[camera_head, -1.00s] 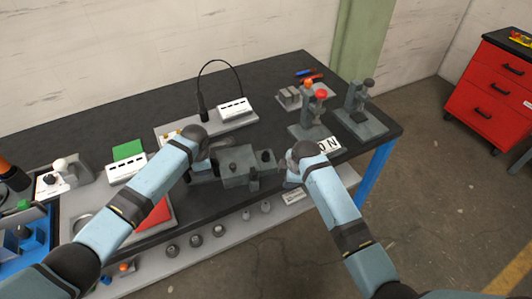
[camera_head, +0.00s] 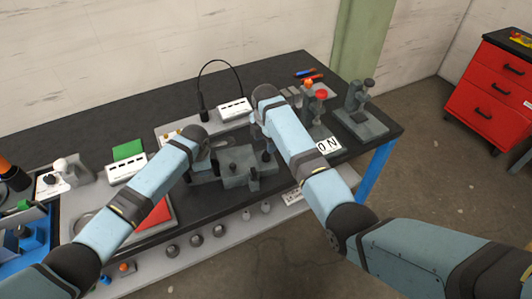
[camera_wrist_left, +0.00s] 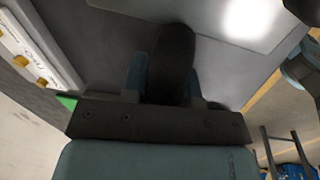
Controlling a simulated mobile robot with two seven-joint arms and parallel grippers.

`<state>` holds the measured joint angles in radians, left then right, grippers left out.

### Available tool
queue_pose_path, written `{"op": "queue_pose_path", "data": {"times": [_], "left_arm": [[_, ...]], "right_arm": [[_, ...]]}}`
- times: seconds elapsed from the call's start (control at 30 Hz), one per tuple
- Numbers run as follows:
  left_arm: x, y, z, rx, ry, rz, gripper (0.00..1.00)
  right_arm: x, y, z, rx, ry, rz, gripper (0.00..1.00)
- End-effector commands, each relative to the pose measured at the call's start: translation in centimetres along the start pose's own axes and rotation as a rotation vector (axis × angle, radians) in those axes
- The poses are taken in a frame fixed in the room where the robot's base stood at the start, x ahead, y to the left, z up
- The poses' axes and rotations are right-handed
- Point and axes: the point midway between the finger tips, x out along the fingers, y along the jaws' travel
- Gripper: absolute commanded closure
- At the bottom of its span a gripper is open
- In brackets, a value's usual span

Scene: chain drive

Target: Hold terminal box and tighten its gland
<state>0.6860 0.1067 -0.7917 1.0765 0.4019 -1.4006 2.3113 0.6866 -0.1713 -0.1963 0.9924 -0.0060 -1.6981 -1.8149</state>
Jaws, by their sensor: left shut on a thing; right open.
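A grey box-like block with dark round knobs (camera_head: 236,172), seemingly the terminal box, is at the front middle of the bench. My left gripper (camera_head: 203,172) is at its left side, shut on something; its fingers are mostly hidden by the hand. In the left wrist view a dark rounded piece (camera_wrist_left: 172,58) lies between the left fingers (camera_wrist_left: 162,84). My right gripper (camera_head: 262,132) is open, just behind and above the block's right part, its fingertips largely hidden by its arm. I cannot make out which part is the gland.
A white labelled box with a looped cable (camera_head: 235,108) stands behind. Several round parts sit on the front shelf (camera_head: 205,250).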

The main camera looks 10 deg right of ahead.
Motion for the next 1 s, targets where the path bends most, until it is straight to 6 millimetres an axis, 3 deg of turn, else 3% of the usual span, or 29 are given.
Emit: {"op": "queue_pose_path", "data": {"times": [0.1, 0.3, 0.73, 0.93, 1.0], "left_arm": [[-0.1, 0.0, 0.0, 0.0, -0.001, 0.001, 1.0], [-0.1, 0.0, 0.0, 0.0, -0.001, 0.001, 1.0], [0.0, 0.0, 0.0, 0.0, 0.0, 0.001, 1.0], [0.0, 0.0, 0.0, 0.0, 0.0, 0.001, 1.0], [0.0, 0.0, 0.0, 0.0, 0.0, 0.001, 1.0]], "right_arm": [[2.4, 0.0, -0.1, 0.0, 0.002, -0.002, 0.42], [5.1, 0.0, 0.0, 0.0, 0.001, -0.001, 0.42], [6.1, 0.0, 0.0, 0.001, 0.0, 0.002, 0.42], [6.1, 0.0, 0.0, 0.001, 0.0, 0.002, 0.87], [6.1, 0.0, 0.0, 0.001, 0.0, 0.002, 0.91]]}}
